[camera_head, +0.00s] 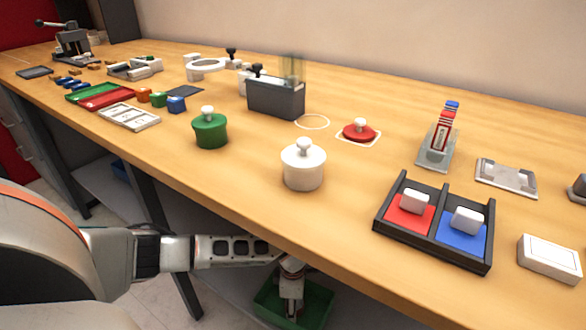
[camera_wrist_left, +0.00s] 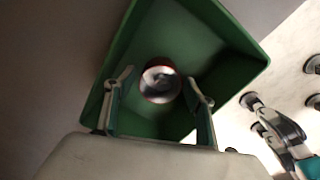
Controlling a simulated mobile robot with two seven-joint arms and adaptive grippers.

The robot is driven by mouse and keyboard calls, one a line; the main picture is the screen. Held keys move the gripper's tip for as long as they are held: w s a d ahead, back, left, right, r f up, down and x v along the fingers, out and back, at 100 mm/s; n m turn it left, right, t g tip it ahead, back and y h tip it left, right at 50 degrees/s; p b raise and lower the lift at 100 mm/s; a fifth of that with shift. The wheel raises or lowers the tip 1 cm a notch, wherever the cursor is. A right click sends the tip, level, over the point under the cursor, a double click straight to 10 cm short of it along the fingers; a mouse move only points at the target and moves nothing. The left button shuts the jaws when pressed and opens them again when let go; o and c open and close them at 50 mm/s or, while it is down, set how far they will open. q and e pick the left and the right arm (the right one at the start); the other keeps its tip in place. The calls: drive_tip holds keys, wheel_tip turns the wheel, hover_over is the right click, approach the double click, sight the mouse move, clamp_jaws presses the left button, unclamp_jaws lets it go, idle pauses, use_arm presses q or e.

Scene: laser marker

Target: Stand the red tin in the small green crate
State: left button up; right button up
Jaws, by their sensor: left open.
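The red tin (camera_wrist_left: 160,84) shows in the left wrist view inside the small green crate (camera_wrist_left: 226,42), with its shiny round top facing the camera and a red edge around it. It looks upright on the crate floor. My left gripper (camera_wrist_left: 160,78) is open, one finger on each side of the tin, with visible gaps between fingers and tin. In the head view my left gripper (camera_head: 291,310) reaches down into the green crate (camera_head: 262,306), below the table's front edge. The tin is hidden there.
The wooden table (camera_head: 245,190) stands above the crate, its front edge close to my left arm. On it are a green knobbed pot (camera_head: 210,132), a white knobbed pot (camera_head: 302,170), a red knobbed disc (camera_head: 360,133) and a black divided tray (camera_head: 383,232).

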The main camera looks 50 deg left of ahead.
use_arm(q)
drive_tip(key=r, duration=0.1)
drive_tip(key=r+p, duration=0.1)
drive_tip(key=r, duration=0.1)
drive_tip(key=r+p, duration=0.1)
drive_tip(key=r, duration=0.1)
drive_tip(key=shift+w, duration=0.35)
wheel_tip(320, 180, up, 7)
drive_tip(key=p, duration=0.2)
drive_tip(key=shift+s+r, duration=0.15)
drive_tip(key=shift+s, duration=0.2)
use_arm(e)
drive_tip(key=d+n, duration=0.2)
drive_tip(key=d, duration=0.1)
drive_tip(key=d+f+h, duration=0.1)
drive_tip(key=shift+s+d+f+n+g, duration=0.1)
drive_tip(key=shift+s+d+n+g, duration=0.1)
drive_tip(key=shift+d+n+g, duration=0.15)
drive_tip(key=shift+w+a, duration=0.1)
